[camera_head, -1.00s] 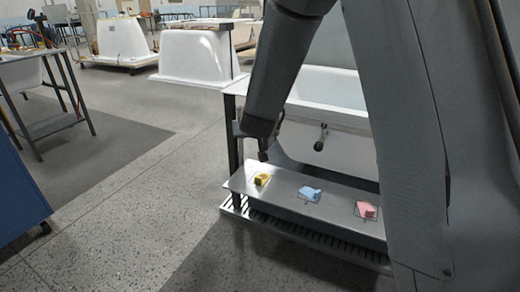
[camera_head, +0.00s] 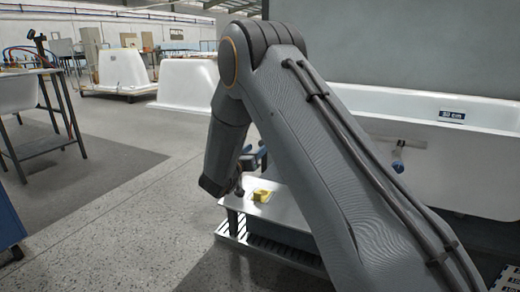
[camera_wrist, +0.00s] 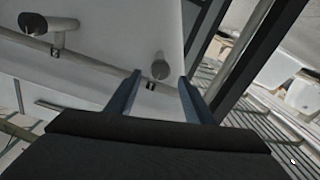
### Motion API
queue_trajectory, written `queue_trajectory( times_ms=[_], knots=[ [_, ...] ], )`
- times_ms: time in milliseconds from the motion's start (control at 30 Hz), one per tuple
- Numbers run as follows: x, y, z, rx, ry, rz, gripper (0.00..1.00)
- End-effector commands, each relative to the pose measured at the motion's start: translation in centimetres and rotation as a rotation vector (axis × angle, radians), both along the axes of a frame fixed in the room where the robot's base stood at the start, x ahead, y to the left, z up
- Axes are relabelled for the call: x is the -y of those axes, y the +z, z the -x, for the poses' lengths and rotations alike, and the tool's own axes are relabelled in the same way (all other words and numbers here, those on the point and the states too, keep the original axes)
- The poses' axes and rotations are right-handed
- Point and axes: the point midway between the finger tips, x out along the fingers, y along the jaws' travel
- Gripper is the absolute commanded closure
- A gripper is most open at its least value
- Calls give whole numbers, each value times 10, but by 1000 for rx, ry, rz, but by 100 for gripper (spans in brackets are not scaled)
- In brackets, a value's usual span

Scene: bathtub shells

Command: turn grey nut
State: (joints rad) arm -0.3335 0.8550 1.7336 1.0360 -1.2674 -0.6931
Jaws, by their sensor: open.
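My gripper (camera_wrist: 160,77) is open, its two blue fingers spread apart in the wrist view. A round grey fitting (camera_wrist: 160,68), which may be the grey nut, shows between and just beyond the fingertips; I cannot tell whether they touch it. A larger grey pipe end (camera_wrist: 50,28) sticks out of the white tub wall at the upper left. In the head view my gripper (camera_head: 252,159) is partly hidden by my arm, over the bench's far left end.
More white tubs (camera_head: 188,82) stand further back. The floor (camera_head: 110,220) at left is open.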

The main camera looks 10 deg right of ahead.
Motion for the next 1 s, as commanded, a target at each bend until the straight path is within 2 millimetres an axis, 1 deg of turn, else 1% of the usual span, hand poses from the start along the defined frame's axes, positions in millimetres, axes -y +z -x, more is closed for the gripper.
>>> queue_trajectory(
  times_ms=[33,100,300,433,667,900,1000],
  knots=[
    [6,-2,-8,2,-2,0,52],
    [12,-2,-16,0,-2,-1,52],
    [24,-1,-33,0,1,-1,52],
    [27,-1,-37,-1,1,-1,52],
    [27,0,-37,-1,1,-1,52],
    [27,0,-37,-1,2,-1,93],
    [26,0,-37,-1,2,-2,94]
  ],
)
